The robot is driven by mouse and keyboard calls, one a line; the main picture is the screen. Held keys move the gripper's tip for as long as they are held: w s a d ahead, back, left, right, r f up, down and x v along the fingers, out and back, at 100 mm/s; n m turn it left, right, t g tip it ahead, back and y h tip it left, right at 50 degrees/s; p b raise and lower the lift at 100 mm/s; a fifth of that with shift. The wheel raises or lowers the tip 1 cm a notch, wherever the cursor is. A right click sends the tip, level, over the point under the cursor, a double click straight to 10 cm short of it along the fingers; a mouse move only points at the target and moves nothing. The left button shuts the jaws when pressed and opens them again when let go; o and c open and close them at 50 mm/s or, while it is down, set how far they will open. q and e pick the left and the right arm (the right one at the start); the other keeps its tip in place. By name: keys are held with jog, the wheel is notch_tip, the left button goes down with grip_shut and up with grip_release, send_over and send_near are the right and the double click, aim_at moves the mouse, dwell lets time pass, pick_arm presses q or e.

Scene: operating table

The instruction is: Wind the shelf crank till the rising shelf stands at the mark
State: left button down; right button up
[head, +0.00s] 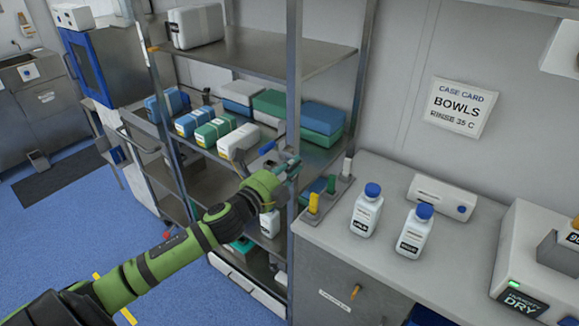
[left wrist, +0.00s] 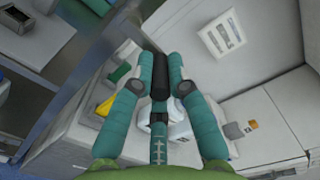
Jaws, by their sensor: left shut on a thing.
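My left gripper (head: 288,168) reaches in front of the right front post of the steel shelf rack (head: 295,85). In the left wrist view its teal fingers (left wrist: 159,66) are shut on the dark crank handle (left wrist: 159,82). The rest of the crank is mostly hidden by the gripper. A middle shelf (head: 182,141) carries several blue, green and white boxes; I cannot tell for sure that it is the rising one. A small orange tag (head: 153,48) sits on the left front post; I cannot tell whether it is the mark. My right gripper is out of view.
Right of the rack is a grey counter (head: 385,225). It holds a base with a yellow lever (head: 313,204) and a green lever (head: 331,184), two blue-capped bottles (head: 366,211) (head: 414,232), a white device (head: 442,197) and a DRY box (head: 520,275). Open blue floor lies left.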

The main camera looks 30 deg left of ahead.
pick_arm(q)
jog(key=shift+d+r+n, duration=0.1)
jog(key=shift+r+n, duration=0.3)
jog(key=shift+r, duration=0.15)
jog(key=c, duration=1.2)
grip_release()
jog(key=shift+d, duration=0.15)
jog(key=shift+f, duration=0.15)
jog(key=shift+s, duration=0.25)
jog(key=s, duration=0.7)
jog(key=s+a, duration=0.1)
jog(key=s, duration=0.3)
jog(key=shift+s, duration=0.25)
